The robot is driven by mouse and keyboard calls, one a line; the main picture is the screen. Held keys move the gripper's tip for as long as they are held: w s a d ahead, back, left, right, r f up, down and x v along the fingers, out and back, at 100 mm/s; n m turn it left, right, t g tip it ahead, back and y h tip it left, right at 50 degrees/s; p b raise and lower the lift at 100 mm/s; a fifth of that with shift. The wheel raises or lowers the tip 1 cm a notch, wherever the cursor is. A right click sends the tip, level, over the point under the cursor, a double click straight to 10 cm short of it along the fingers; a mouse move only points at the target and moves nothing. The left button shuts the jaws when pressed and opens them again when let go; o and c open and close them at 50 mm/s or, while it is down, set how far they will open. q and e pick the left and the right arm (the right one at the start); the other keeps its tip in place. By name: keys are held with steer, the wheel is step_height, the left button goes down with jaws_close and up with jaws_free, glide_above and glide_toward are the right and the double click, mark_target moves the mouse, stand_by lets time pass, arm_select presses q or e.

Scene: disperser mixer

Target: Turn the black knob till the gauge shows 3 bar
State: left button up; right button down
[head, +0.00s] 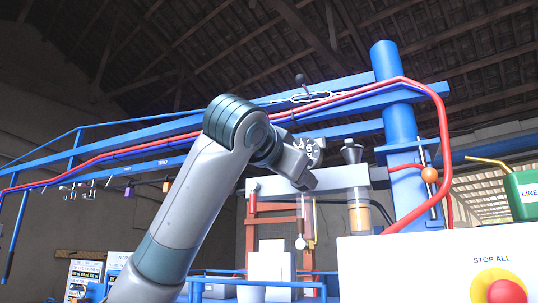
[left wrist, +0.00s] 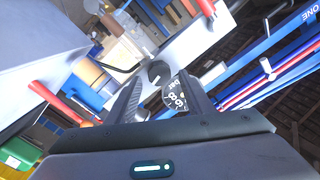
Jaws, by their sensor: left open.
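The gauge (head: 309,149) is a round dark dial with white numbers, partly covered by my left arm in the head view. In the left wrist view the gauge (left wrist: 174,97) shows tilted, with "bar", 6 and 8 readable between the fingers; its needle cannot be made out. A short black knob (left wrist: 157,72) shows just past the fingertips, beside the gauge; it is hidden behind my gripper in the head view. My left gripper (head: 304,182) is open in front of the white panel; the wrist view shows its spread fingers (left wrist: 161,92) with nothing between the tips. My right gripper is out of view.
The white panel (head: 342,178) carries the fittings. A dark funnel-shaped part (head: 352,152) tops an orange-filled cylinder to the right. A blue post (head: 399,110) with red pipes stands right. A red stop button (head: 506,292) and a green can (head: 524,192) are at the right edge.

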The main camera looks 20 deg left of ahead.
arm_select(q)
steer(key=s+b, duration=0.4)
steer(key=s, duration=1.1)
steer(key=shift+s+a, duration=0.25)
steer(key=shift+s, duration=0.05)
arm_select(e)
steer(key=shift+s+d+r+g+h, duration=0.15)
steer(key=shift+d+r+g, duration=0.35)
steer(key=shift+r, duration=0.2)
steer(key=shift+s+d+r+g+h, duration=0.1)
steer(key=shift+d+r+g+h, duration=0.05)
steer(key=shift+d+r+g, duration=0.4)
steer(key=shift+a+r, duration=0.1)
